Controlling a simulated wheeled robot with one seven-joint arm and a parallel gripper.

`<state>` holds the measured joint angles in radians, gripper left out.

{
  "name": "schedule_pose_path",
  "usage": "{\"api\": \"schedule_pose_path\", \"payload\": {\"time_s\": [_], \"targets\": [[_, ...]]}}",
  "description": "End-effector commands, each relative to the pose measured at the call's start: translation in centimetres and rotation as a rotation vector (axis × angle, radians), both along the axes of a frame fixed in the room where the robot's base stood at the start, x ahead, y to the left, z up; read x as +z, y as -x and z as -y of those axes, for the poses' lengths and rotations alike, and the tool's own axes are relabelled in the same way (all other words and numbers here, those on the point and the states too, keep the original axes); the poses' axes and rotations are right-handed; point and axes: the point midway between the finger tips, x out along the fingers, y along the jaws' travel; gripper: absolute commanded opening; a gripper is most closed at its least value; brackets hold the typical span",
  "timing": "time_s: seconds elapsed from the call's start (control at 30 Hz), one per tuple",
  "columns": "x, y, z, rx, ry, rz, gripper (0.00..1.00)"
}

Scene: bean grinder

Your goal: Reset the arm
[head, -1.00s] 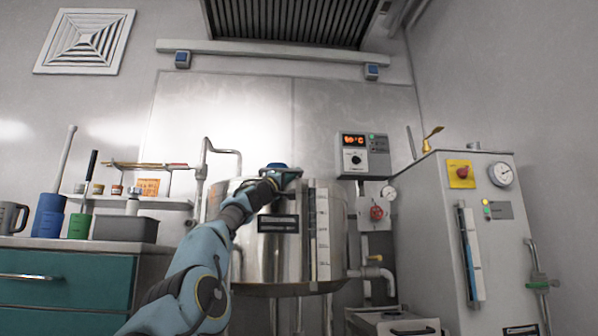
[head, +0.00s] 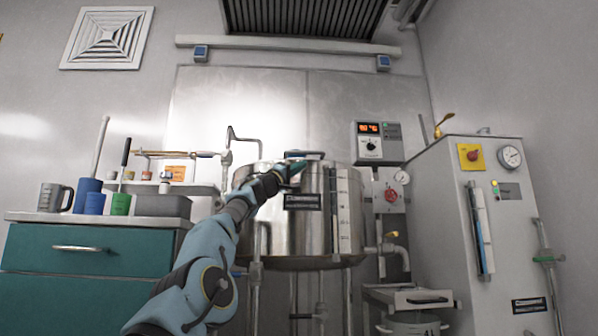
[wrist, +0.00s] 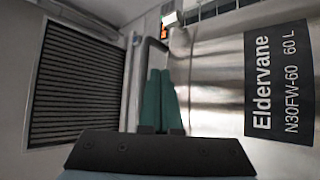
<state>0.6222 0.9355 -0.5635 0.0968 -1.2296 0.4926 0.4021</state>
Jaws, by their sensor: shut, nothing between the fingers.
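My gripper (head: 297,170) is at the end of my blue arm, in front of the upper left part of a large steel kettle (head: 272,232) in the head view. In the wrist view its two green fingers (wrist: 160,95) are together, with nothing between them. The kettle's steel wall (wrist: 210,95) and its black label plate (wrist: 278,82) show close by on the right of the wrist view. The head view does not show whether the gripper touches the kettle.
A teal drawer cabinet (head: 85,262) with a mug (head: 54,197) and blue and green containers stands at left. A control box (head: 376,143) hangs behind the kettle. A grey boiler cabinet (head: 450,225) stands at right. A bucket (head: 412,326) sits low between kettle and boiler.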

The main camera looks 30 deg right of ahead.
Motion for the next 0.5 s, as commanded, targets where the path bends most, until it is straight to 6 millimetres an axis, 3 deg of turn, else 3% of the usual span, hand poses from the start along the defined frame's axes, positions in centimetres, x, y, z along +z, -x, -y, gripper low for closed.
{"api": "schedule_pose_path", "payload": {"time_s": [0.37, 0.5], "targets": [[-0.1, -0.2, 0.2, 0.003, -0.005, 0.000, 0.00], [-0.6, -0.2, 1.7, 0.014, -0.105, 0.004, 0.00]]}}
